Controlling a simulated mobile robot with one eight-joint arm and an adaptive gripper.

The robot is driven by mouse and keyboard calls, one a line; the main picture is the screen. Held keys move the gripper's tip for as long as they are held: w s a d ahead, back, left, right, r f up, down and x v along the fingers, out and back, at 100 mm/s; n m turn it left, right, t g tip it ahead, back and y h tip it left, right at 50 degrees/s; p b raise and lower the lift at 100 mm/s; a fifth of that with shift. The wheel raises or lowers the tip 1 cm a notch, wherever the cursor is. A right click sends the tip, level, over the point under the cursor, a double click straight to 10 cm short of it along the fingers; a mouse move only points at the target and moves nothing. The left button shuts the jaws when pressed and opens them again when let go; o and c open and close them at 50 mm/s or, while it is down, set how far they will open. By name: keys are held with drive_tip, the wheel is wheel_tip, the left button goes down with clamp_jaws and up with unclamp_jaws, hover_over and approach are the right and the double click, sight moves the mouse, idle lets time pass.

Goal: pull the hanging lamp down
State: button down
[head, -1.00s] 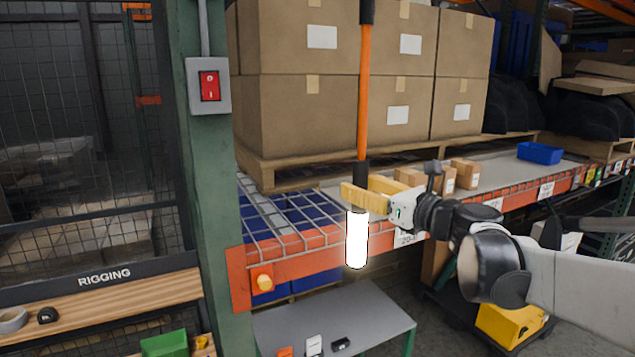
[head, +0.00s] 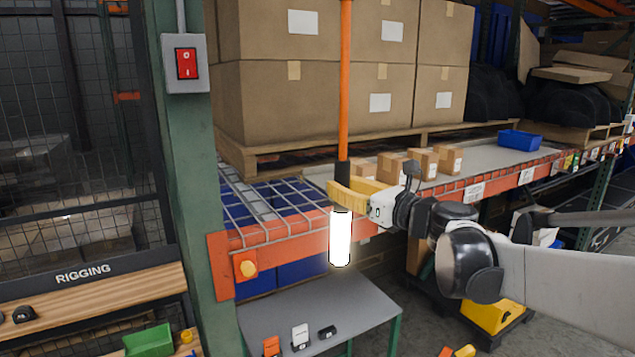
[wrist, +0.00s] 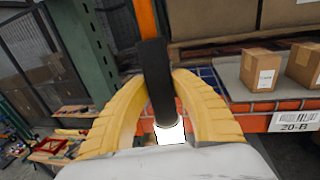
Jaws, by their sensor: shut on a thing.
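The hanging lamp (head: 341,238) is a glowing white tube with a dark collar, hung from an orange cord (head: 345,80). It hangs upright in front of the shelf's orange beam. My gripper (head: 345,195), with yellow fingers, is shut on the lamp's dark collar, just above the lit tube. In the wrist view the yellow fingers sit on both sides of the black collar (wrist: 155,75), and the lit tube (wrist: 170,132) shows below it. The far side of the grip is hidden.
A green post (head: 186,200) with a red switch (head: 187,63) stands to the left. Stacked cartons (head: 380,60) and small boxes (head: 423,162) are on the shelf behind. A grey table (head: 350,295) with small items stands below the lamp.

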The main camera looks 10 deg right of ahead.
wheel_tip(320, 180, down, 22)
drive_tip(key=b, duration=1.5)
drive_tip(key=shift+s, duration=0.15)
drive_tip(key=c, duration=1.1)
unclamp_jaws()
drive_tip(key=shift+o, duration=0.2)
drive_tip(key=v, duration=1.1)
drive_tip(key=shift+s+d, duration=0.2)
drive_tip(key=shift+s, duration=0.15)
